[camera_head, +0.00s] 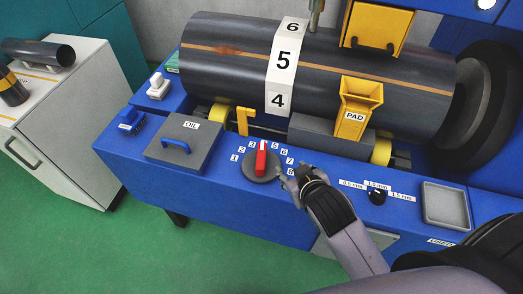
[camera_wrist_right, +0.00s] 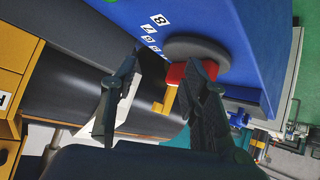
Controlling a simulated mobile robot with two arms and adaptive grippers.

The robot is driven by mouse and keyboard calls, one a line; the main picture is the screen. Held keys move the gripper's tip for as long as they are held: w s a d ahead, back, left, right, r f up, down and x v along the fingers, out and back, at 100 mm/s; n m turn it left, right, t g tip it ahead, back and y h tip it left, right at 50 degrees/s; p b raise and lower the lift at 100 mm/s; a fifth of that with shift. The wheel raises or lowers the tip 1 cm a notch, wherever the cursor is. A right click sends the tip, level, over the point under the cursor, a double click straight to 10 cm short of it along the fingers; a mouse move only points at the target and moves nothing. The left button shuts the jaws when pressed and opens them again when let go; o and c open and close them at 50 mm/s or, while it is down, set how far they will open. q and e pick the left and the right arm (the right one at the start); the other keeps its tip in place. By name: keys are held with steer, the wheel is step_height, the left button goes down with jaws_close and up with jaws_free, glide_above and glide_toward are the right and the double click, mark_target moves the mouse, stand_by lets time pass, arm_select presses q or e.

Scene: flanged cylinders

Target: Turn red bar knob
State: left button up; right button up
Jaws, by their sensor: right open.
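The red bar knob (camera_head: 261,158) stands upright on a round dark grey dial on the blue machine's front ledge. White number labels ring the dial, and the bar points between the 3 and the 5. My right gripper (camera_head: 288,182) is just to the right of the dial, near labels 7 and 8. In the right wrist view my right gripper (camera_wrist_right: 163,68) has its fingers spread apart with nothing held. One finger overlaps part of the red knob (camera_wrist_right: 176,73) there; whether it touches cannot be told. My left gripper is not in view.
A large dark cylinder (camera_head: 220,63) lies behind, with a yellow PAD holder (camera_head: 357,107). A grey OIL lid (camera_head: 186,150) with a blue handle is left of the dial. A small black knob (camera_head: 377,197) and grey tray (camera_head: 446,205) are to the right.

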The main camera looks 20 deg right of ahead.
steer(key=w+a+r+n+t+y, duration=0.1)
steer(key=w+a+r+t, duration=0.1)
steer(key=w+r+t, duration=0.45)
steer(key=w+a+r+n+t+y, duration=0.1)
steer(key=w+a+r, duration=0.25)
steer(key=r, duration=0.55)
steer(key=w+a+r+n+t+y, duration=0.25)
steer(key=a+r+n+y, duration=0.35)
steer(key=r, duration=0.4)
steer(key=s+a+r+n+g+y, duration=0.2)
steer(key=s+a+n+g+y, duration=0.2)
steer(key=a+n+g+y, duration=0.5)
steer(key=s+a+r+n+g+y, duration=0.2)
steer(key=s+a+n+g+y, duration=0.4)
steer(key=n, duration=0.6)
steer(key=n+g+h, duration=0.1)
steer(key=g+h, duration=0.4)
steer(key=h, duration=1.7)
glide_toward(262, 152)
arm_select(q)
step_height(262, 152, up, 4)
steer(key=p, duration=0.3)
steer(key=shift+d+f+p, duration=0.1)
steer(key=shift+p, duration=0.3)
arm_select(e)
step_height(262, 152, down, 10)
steer(key=shift+a+f, duration=0.15)
